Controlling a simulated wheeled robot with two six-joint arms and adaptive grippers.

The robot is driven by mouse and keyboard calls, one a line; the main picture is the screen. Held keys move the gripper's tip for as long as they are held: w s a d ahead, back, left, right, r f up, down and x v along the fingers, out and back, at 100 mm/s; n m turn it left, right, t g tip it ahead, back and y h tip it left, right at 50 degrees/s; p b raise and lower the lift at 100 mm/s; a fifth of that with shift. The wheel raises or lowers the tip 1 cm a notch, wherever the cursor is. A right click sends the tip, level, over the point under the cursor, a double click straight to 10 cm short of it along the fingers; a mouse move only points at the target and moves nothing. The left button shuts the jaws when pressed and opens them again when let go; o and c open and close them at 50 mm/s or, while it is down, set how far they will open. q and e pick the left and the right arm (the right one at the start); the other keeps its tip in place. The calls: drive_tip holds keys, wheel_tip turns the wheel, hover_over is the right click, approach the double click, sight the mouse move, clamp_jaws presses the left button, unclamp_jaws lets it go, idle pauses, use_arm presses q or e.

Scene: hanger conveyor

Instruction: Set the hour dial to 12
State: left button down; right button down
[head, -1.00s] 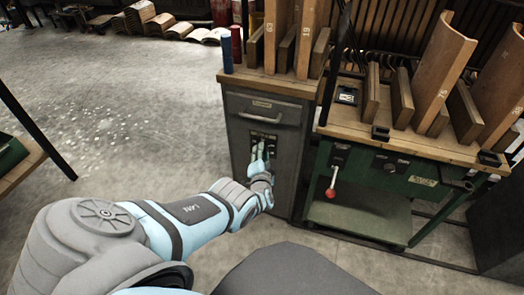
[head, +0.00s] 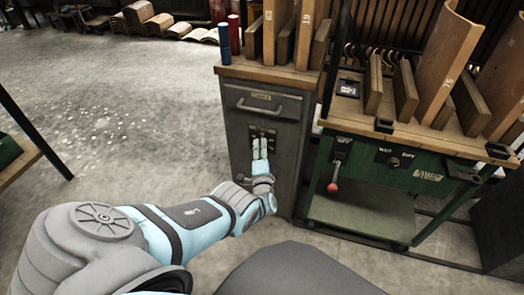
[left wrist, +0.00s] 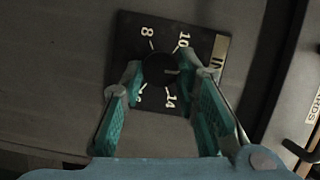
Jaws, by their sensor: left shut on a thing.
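The hour dial is a round black knob (left wrist: 158,69) on a dark square plate (left wrist: 130,28) in the left wrist view. White numbers 8, 10 and 14 show around it; another at the lower left is partly covered. A small pale mark on the knob points right, between 10 and 14. The number there is hidden behind a finger. My left gripper (left wrist: 162,85) is shut on the knob, one finger on each side. In the head view my left gripper (head: 260,148) reaches the front of the grey cabinet (head: 284,147). My right gripper is not in view.
A drawer handle (head: 268,107) is above the dial plate on the cabinet. A green bench (head: 430,172) with a red-knobbed lever (head: 333,187) stands to the right. Blue and red cylinders and wooden pieces stand on top. Floor at left is open.

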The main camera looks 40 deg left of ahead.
use_arm(q)
drive_tip(key=shift+a, duration=0.1)
drive_tip(key=c, duration=1.2)
unclamp_jaws()
